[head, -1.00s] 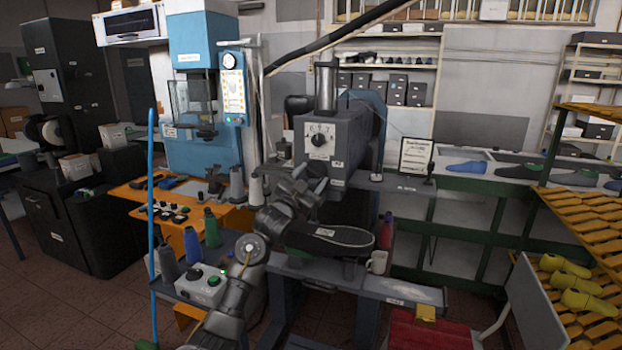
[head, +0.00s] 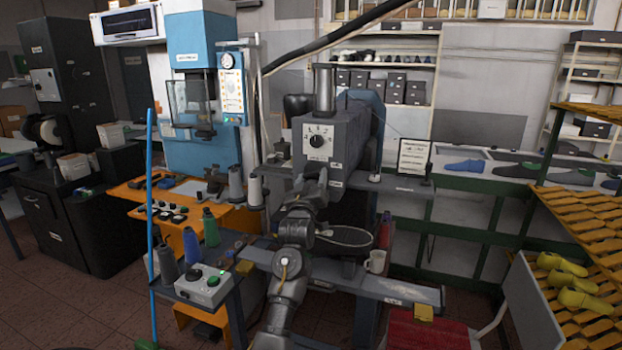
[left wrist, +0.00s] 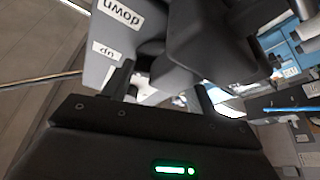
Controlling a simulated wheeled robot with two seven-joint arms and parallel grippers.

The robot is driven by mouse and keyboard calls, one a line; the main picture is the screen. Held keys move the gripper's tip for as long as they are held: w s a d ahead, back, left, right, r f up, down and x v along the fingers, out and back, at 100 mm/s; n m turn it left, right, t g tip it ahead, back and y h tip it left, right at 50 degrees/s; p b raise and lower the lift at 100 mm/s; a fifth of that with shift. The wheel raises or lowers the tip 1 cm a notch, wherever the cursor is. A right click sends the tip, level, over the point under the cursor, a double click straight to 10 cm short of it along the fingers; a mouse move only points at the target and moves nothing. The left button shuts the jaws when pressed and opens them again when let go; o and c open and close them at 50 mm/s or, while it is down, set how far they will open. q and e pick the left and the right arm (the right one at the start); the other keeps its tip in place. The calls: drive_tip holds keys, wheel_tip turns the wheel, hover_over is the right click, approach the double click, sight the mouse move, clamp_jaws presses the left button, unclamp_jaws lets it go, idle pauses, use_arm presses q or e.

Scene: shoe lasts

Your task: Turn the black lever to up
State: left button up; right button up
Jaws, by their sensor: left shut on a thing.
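The grey machine (head: 345,135) with a dial on its front stands in the middle of the head view. My left gripper (head: 314,184) is at the lower front of this machine, beside its small white labels. In the left wrist view my left gripper (left wrist: 163,92) is shut on the black lever (left wrist: 188,62), a dark piece between and above the fingers. The grip itself is partly hidden. The labels "up" (left wrist: 106,50) and "down" (left wrist: 123,13) appear upside down on the grey housing. In the head view my gripper hides the lever. My right gripper is not in view.
A black shoe sole (head: 345,237) lies below the machine head, behind my left arm. A button box (head: 203,286) and several thread cones stand to the left.

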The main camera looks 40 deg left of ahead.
use_arm(q)
drive_tip(key=shift+d+r+n+g+y, duration=0.1)
drive_tip(key=shift+n+g+y, duration=0.45)
drive_tip(key=shift+n, duration=1.45)
drive_tip(key=o, duration=0.7)
drive_tip(key=b+v, duration=0.3)
drive_tip(key=v, duration=0.7)
drive_tip(key=shift+s+d, duration=0.3)
